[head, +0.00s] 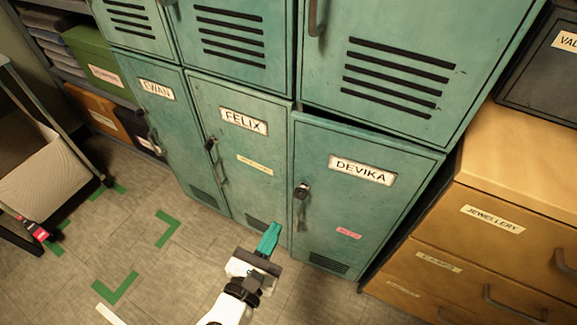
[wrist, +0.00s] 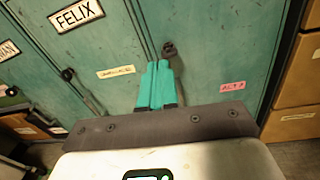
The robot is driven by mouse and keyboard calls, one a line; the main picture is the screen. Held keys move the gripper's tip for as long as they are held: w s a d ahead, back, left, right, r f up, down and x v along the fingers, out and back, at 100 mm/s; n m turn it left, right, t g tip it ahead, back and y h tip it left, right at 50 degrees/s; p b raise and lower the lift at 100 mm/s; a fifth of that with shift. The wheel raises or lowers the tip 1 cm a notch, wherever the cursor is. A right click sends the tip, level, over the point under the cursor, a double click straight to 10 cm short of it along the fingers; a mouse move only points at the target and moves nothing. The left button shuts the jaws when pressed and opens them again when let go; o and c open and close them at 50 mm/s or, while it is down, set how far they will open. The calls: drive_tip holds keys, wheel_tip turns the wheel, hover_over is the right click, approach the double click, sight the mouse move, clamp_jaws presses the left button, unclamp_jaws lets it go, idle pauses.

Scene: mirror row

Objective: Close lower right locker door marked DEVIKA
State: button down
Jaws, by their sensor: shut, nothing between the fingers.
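The DEVIKA locker door (head: 340,215) is teal, at the lower right of the locker block, with a white name plate, a dark handle (head: 301,191) near its left edge and a pink label. A dark gap shows along its top edge, so it looks slightly ajar. In the wrist view the door (wrist: 220,50) fills the right part, with its handle (wrist: 168,48) just beyond the fingertips. My gripper (head: 270,232) has teal fingers, shut and empty, low in front of the door's lower left edge. Its fingers also show in the wrist view (wrist: 158,68); contact cannot be told.
The FELIX door (head: 235,150) and EWAN door (head: 160,115) stand left of DEVIKA and look shut. A wooden drawer unit (head: 520,195) stands close on the right. A trolley (head: 45,170) is at far left. Floor with green corner marks (head: 115,288) is clear.

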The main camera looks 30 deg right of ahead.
drive_tip(key=n, duration=0.1)
drive_tip(key=b, duration=0.2)
approach(301, 173)
drive_tip(key=x, duration=0.7)
drive_tip(key=shift+s+f, duration=0.1)
drive_tip(key=shift+f, duration=0.15)
drive_tip(key=shift+w+d+m+g+h, duration=0.5)
drive_tip(key=shift+w+d+g+h, duration=0.15)
drive_tip(key=shift+w+d, duration=0.45)
drive_tip(key=shift+w, duration=0.1)
drive_tip(key=shift+d+r, duration=0.1)
